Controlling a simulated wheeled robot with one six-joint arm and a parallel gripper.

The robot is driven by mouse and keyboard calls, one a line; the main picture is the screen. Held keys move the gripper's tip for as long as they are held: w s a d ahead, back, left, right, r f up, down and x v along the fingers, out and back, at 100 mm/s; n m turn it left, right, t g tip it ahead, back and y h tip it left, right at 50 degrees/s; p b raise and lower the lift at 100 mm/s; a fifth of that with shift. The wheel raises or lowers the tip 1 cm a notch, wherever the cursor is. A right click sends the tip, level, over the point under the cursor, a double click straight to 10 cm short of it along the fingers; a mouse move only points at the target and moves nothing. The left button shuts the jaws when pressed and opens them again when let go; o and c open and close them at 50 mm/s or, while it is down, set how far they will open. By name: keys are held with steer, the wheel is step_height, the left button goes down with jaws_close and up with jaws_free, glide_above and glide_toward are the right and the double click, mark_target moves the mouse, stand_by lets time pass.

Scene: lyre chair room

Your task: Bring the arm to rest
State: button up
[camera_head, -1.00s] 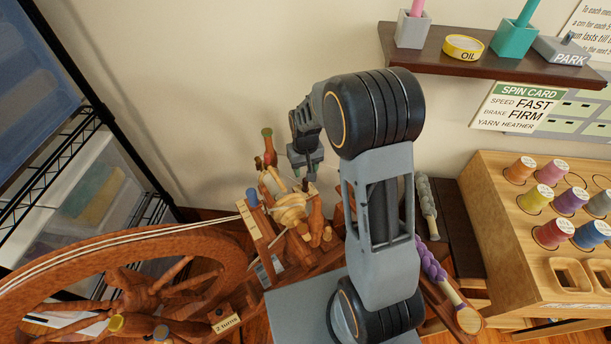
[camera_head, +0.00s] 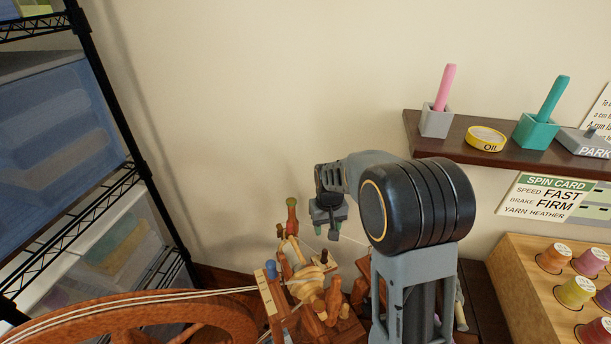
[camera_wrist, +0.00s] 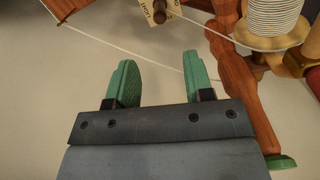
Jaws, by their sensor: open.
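My gripper (camera_head: 328,231) hangs at the end of my folded arm, above and slightly right of the spinning wheel's flyer end in the head view. In the wrist view its two green fingers (camera_wrist: 162,80) are spread apart with nothing between them. The spinning wheel's wooden flyer assembly (camera_head: 305,280) stands below the gripper, with white yarn running left to the large wheel (camera_head: 150,315). In the wrist view a white-wound bobbin (camera_wrist: 272,18) and a turned wooden post (camera_wrist: 238,80) show beyond the fingers, to the right.
A dark wall shelf (camera_head: 460,155) at right holds a pink-handled tool, an oil tin (camera_head: 486,138), a teal holder and a grey PARK block (camera_head: 588,142). Below is a spool rack (camera_head: 530,290). A black wire rack (camera_head: 130,150) with bins stands left. The wall between is bare.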

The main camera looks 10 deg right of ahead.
steer(key=s+r+t+p, duration=0.1)
steer(key=s+r+p, duration=0.6)
steer(key=r, duration=0.5)
steer(key=s+r+t+p, duration=0.2)
steer(key=s+r+p, duration=0.6)
steer(key=r, duration=0.5)
steer(key=s, duration=0.2)
steer(key=shift+s+a+r+t, duration=0.15)
steer(key=shift+s+r+t, duration=0.1)
steer(key=shift+s+t, duration=0.05)
